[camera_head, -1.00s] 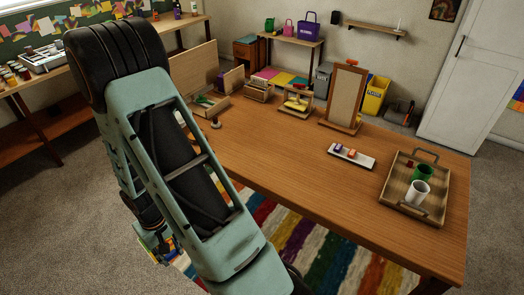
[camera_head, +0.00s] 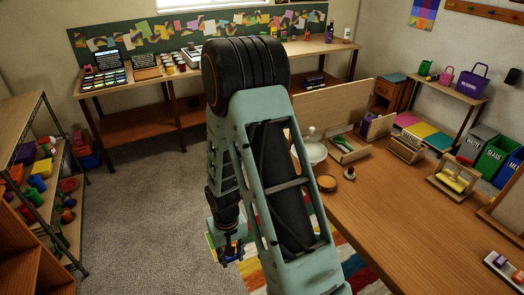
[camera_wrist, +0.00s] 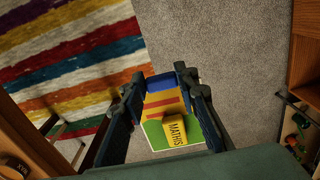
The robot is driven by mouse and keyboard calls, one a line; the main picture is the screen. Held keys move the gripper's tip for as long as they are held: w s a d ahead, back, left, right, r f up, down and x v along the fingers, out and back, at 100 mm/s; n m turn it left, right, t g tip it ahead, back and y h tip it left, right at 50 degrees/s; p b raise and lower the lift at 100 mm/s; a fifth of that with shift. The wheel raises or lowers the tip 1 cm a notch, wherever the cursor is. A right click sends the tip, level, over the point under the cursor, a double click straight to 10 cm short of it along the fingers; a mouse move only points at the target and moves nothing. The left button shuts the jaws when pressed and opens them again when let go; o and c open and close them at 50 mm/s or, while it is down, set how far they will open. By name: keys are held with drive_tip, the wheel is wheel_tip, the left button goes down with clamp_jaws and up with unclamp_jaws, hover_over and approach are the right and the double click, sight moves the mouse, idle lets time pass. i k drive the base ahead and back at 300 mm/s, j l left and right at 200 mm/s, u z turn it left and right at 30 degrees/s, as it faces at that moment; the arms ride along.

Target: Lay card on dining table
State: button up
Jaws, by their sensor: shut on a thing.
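The card hangs over the carpet in the wrist view. In the head view my gripper (camera_head: 230,254) is low, left of the dining table, and part of the card (camera_head: 212,236) shows beside it. The dining table (camera_head: 400,215) is the wooden table at right, apart from the card. My arm hides part of its left edge.
A striped rug (camera_wrist: 75,60) lies below. A shelving rack (camera_head: 62,185) stands at left. The table's middle has free room.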

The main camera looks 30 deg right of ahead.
sight(427, 260)
drive_tip(key=i+u, duration=0.15)
drive_tip(key=u, duration=0.25)
drive_tip(key=i+l+u, duration=0.1)
drive_tip(key=u, duration=0.8)
drive_tip(key=i+l+u, duration=0.1)
drive_tip(key=u, duration=0.35)
drive_tip(key=l+u, duration=0.15)
drive_tip(key=u, duration=0.25)
drive_tip(key=l+u, duration=0.1)
drive_tip(key=u, duration=0.9)
drive_tip(key=k+l+u, duration=0.1)
drive_tip(key=u, duration=1.05)
drive_tip(key=k+u, duration=0.1)
drive_tip(key=u, duration=1)
drive_tip(key=k+u, duration=0.1)
drive_tip(key=u, duration=0.45)
drive_tip(key=j+u, duration=0.1)
drive_tip(key=u, duration=0.5)
drive_tip(key=k+j+u, duration=0.1)
drive_tip(key=u, duration=0.45)
